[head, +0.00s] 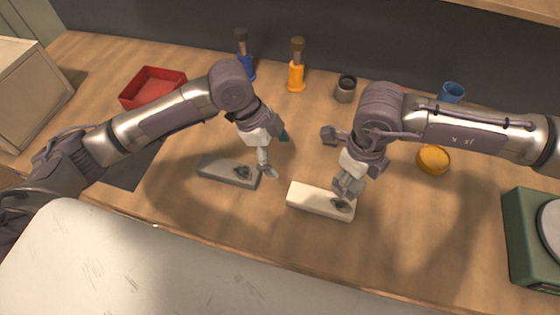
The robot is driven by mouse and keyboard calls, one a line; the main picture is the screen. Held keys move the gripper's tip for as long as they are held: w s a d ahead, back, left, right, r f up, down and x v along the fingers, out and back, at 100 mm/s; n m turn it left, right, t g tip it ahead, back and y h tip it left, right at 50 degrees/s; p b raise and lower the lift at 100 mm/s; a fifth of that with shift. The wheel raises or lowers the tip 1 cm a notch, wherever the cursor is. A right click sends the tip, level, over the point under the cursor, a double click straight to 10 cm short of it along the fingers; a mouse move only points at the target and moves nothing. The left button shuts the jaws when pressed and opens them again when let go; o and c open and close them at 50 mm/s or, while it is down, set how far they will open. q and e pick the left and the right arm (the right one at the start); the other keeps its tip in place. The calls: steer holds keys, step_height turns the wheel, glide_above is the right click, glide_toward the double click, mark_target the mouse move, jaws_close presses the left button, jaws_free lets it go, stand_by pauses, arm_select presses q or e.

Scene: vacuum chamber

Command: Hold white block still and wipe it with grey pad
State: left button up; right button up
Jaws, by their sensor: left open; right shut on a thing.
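The white block (312,200) lies on the wooden table in front of my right gripper, with a dark patch near its right end. My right gripper (349,180) is shut on a small grey piece, which looks like the grey pad (347,188), at the right end of the white block. Whether the pad touches the block I cannot tell. My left gripper (267,166) is open and empty, pointing down between the grey block and the white block. The grey block (217,170) lies flat to the left, also with a dark patch near its right end.
A red tray (152,88), a blue-based brush (246,66), an orange-based brush (297,68), a dark cup (345,89) and a blue cup (451,93) stand behind. An orange round container (433,159) and a green box (530,240) are right.

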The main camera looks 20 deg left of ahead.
mark_target(297, 192)
arm_select(q)
steer(key=shift+g, duration=0.4)
steer(key=x, duration=0.4)
steer(key=s+x, duration=0.1)
steer(key=x, duration=0.3)
steer(key=s+d+x, duration=0.1)
steer(key=x, duration=0.4)
steer(key=shift+r, duration=0.2)
steer(key=shift+c, duration=0.3)
steer(key=c, duration=1.5)
steer(key=shift+o, duration=0.2)
